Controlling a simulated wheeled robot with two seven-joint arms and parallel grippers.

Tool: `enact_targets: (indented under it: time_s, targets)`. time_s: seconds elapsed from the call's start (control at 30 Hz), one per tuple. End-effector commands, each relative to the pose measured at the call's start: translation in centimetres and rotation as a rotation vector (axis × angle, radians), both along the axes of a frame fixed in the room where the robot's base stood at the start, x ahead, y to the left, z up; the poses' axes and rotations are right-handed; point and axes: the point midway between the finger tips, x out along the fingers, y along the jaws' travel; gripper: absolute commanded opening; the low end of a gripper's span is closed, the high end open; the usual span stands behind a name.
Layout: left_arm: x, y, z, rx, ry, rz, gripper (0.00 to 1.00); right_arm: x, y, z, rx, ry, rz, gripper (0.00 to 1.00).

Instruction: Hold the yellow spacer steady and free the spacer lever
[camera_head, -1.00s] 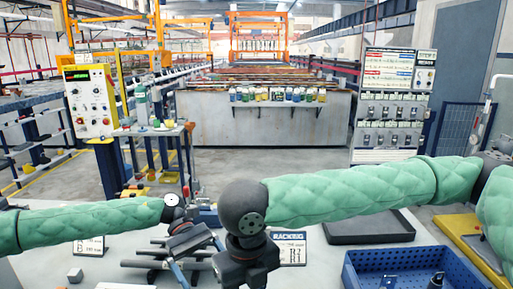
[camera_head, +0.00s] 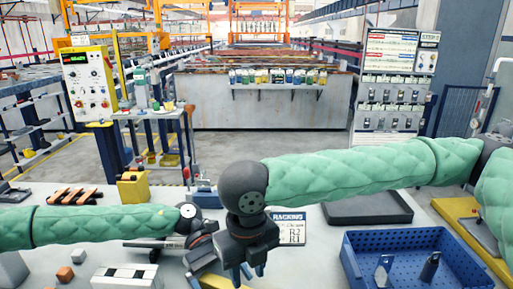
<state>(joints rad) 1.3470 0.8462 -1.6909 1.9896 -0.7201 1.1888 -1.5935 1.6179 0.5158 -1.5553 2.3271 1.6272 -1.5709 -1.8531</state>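A yellow piece (camera_head: 216,282) shows at the bottom edge below my grippers; I cannot tell whether it is the yellow spacer. The spacer lever cannot be made out. My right gripper (camera_head: 248,272) hangs pointing down over the table, with its two blue-tipped fingers apart and nothing visible between them. My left gripper (camera_head: 197,262) is beside it on the left, dark and tilted down. Its fingers are partly hidden, so its opening cannot be judged. A yellow block (camera_head: 132,188) stands on the table behind my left arm.
A blue perforated crate (camera_head: 350,262) holding metal parts is at the right. A dark tray (camera_head: 367,210) lies behind it. A racking sign (camera_head: 289,229) stands behind my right gripper. A white block (camera_head: 125,277) and small cubes (camera_head: 65,274) are at front left. Orange-and-black parts (camera_head: 75,196) lie behind my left arm.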

Motion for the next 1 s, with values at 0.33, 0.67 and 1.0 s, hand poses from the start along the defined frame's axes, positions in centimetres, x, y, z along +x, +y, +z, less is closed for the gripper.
enact_targets:
  time_s: [0.33,0.67,1.0]
  targets:
    - [-0.75,-0.64,-0.49,-0.001,0.0,-0.001,1.0,0.0,0.0,0.0,0.0,0.0,0.0,0.36]
    - [-0.73,-0.62,-0.51,-0.001,0.0,-0.001,0.69,0.0,0.0,0.0,0.0,0.0,0.0,0.36]
    - [-0.73,-0.61,-0.5,-0.001,0.0,-0.001,0.02,0.0,0.0,0.0,0.0,0.0,0.0,0.36]
